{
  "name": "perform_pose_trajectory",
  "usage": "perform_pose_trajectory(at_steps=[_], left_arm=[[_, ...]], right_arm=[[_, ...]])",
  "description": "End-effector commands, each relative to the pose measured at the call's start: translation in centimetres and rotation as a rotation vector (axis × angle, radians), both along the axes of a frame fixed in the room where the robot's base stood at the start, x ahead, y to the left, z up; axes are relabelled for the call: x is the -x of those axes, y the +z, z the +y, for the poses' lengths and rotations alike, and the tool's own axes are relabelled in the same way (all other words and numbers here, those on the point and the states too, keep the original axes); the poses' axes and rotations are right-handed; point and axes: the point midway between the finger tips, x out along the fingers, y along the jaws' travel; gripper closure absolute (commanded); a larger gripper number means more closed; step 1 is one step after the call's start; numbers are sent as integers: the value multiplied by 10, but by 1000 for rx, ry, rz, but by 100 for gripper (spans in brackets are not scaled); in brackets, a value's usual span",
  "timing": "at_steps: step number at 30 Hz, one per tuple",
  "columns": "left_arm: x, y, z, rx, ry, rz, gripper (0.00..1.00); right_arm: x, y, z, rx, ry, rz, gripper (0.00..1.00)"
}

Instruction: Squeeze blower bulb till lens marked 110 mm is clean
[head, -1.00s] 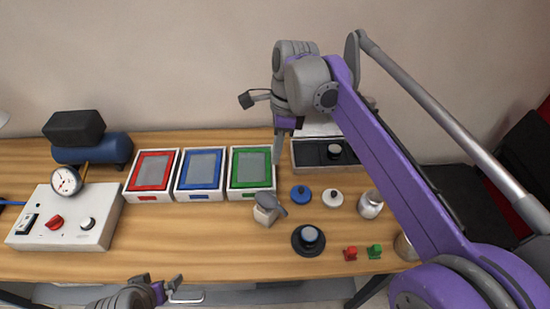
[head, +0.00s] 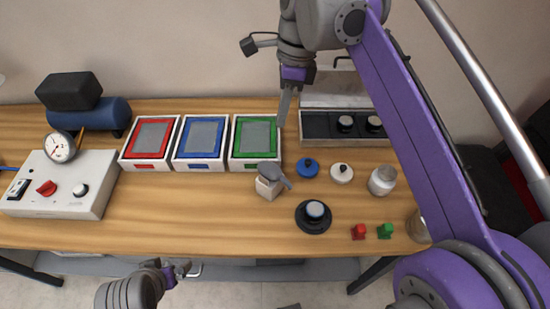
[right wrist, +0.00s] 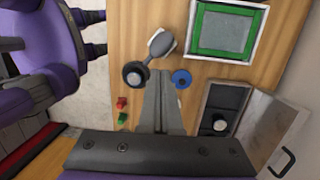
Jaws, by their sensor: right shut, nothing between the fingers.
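A grey teardrop-shaped bulb (head: 270,171), probably the blower, rests on a small pale block; it also shows in the right wrist view (right wrist: 160,43). Beside it a round lens-like piece (head: 315,210) sits on a black disc. No 110 mm mark is legible. My right gripper (head: 284,104) is shut and empty, pointing down between the green-framed tray and the case; its fingers show in the right wrist view (right wrist: 160,90). My left gripper (head: 186,269) is low, before the table's front edge; its jaws are unclear.
Red, blue and green framed trays (head: 273,162) stand in a row. A blue cap (head: 308,168), white cap (head: 341,173), jar (head: 382,180) and small red (head: 358,232) and green pieces (head: 385,231) stand right. A gauge box (head: 62,185) is left.

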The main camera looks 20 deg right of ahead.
Motion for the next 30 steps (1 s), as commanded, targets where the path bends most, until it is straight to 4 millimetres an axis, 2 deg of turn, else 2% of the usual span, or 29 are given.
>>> perform_pose_trajectory(at_steps=[1, 4, 17, 23, 30], left_arm=[[2, -11, 0, 0, 0, 5, 0], [3, -16, 0, 0, 0, 6, 0], [3, -15, 0, 0, 0, 6, 0], [4, -21, 0, 0, 0, 8, 0], [5, -28, 0, 0, 0, 11, 0]], right_arm=[[3, -2, 1, 0, 0, 1, 100], [5, 3, 3, 0, -2, -3, 100], [6, 6, 3, 0, -2, -6, 100], [7, -19, 8, -1, 0, -5, 100], [9, -70, 17, 0, -1, -5, 100]])
